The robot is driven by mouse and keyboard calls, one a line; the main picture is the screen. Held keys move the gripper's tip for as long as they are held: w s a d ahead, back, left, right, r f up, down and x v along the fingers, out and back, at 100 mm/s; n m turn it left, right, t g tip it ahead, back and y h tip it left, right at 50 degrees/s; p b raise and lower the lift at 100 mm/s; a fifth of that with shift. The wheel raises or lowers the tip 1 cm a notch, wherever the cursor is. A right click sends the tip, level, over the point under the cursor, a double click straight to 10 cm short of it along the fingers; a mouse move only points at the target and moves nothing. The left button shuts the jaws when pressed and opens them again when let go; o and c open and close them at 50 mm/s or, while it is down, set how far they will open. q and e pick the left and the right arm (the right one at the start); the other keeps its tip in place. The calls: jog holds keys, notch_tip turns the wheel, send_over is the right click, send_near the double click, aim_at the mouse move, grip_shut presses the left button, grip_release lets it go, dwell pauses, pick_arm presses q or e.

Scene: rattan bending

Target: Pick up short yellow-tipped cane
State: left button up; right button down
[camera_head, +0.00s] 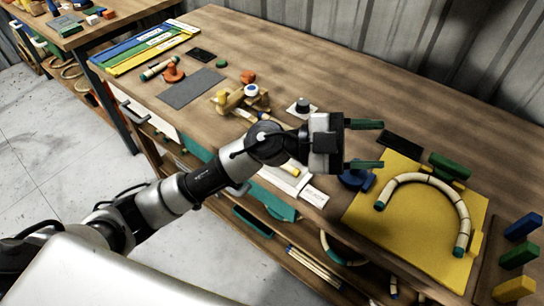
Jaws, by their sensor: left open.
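My left gripper (381,144) reaches in from the left over the workbench. Its two dark green-tipped fingers are apart with nothing between them, and they point right toward the yellow board. A short pale piece with a yellow end (293,171) shows just below my forearm, near white labels; the arm hides part of that area, so I cannot tell if it is a cane. A short cane with dark ends (160,68) lies at the far left of the bench. My right gripper is not in view.
A bent cane with teal ends (421,178) lies on the yellow board (370,222), with green and blue blocks around it. A wooden fixture (240,101), grey mat (191,88) and black knob (302,106) are on the workbench (300,60). Several straight canes (313,266) lie on the lower shelf.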

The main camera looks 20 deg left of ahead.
pick_arm(q)
jog(key=w+a+f+g+y, duration=0.1)
jog(key=w+a+f+y, duration=0.1)
jog(key=y, duration=0.3)
jog(key=w+a+f+g+y, duration=0.1)
jog(key=w+a+f+y, duration=0.1)
jog(key=a+f+y, duration=0.2)
jog(key=w+a+f+y, duration=0.2)
jog(key=a+f+y, duration=0.2)
jog(key=a+y, duration=0.1)
jog(key=shift+w+a+g+y, duration=0.1)
jog(key=shift+a+g+y, duration=0.25)
jog(key=shift+y, duration=0.35)
jog(key=w+a+f+n+y, duration=0.1)
jog(key=a, duration=0.1)
jog(key=w+a+f+n+y, duration=0.1)
jog(key=a+y, duration=0.1)
jog(key=a, duration=0.1)
jog(key=w+a+f+y, duration=0.1)
jog(key=a+y, duration=0.1)
jog(key=a, duration=0.1)
jog(key=shift+a+n+p, duration=0.2)
jog(key=shift+n+p, duration=0.1)
jog(key=shift+n, duration=0.1)
jog(key=shift+f+p, duration=0.7)
jog(key=shift+f, duration=2.45)
jog(key=shift+c, duration=0.3)
grip_shut()
